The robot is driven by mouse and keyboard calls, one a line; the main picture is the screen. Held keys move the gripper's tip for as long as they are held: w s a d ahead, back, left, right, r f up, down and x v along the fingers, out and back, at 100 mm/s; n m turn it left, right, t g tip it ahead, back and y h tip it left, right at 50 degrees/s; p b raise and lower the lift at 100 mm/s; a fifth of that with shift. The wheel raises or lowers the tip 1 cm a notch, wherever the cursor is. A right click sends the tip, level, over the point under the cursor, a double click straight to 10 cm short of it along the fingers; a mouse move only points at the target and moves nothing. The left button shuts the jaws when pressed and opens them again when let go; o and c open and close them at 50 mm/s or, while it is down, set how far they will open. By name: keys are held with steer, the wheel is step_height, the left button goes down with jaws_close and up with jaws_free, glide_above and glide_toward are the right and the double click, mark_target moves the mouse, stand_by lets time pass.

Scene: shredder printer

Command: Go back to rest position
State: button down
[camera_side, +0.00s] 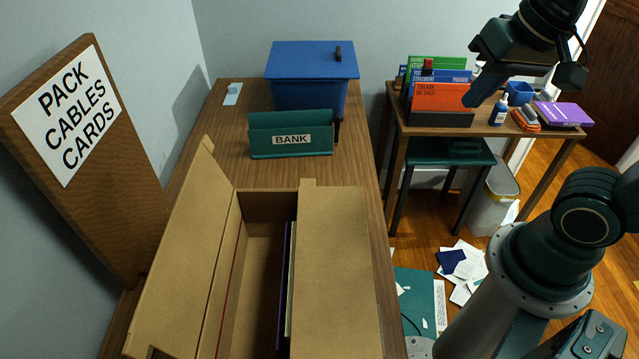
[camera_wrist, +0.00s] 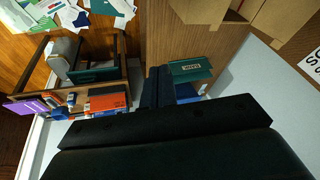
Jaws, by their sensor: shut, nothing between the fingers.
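My gripper (camera_side: 470,100) is at the upper right of the side view, raised in front of the small desk with the folders and tilted down to the left. In the wrist view my gripper (camera_wrist: 158,72) shows its two dark fingers pressed together, with nothing between them. It is clear of the bench, the open box and the folders, touching nothing that I can see. No object is held.
An open cardboard box (camera_side: 337,270) stands on the wooden bench, with a green BANK holder (camera_side: 290,141) and a blue lidded bin (camera_side: 310,75) behind it. The small desk (camera_side: 550,132) holds folders (camera_side: 443,104) and a purple book (camera_side: 563,114). Papers (camera_side: 460,268) litter the floor.

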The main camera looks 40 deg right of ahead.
steer(key=n, duration=0.2)
steer(key=s+n, duration=0.1)
steer(key=n, duration=0.1)
steer(key=s+n+t, duration=0.1)
steer(key=shift+a+f+n, duration=0.1)
steer(key=shift+a+n, duration=0.05)
steer(key=shift+n, duration=0.25)
stand_by(0.3)
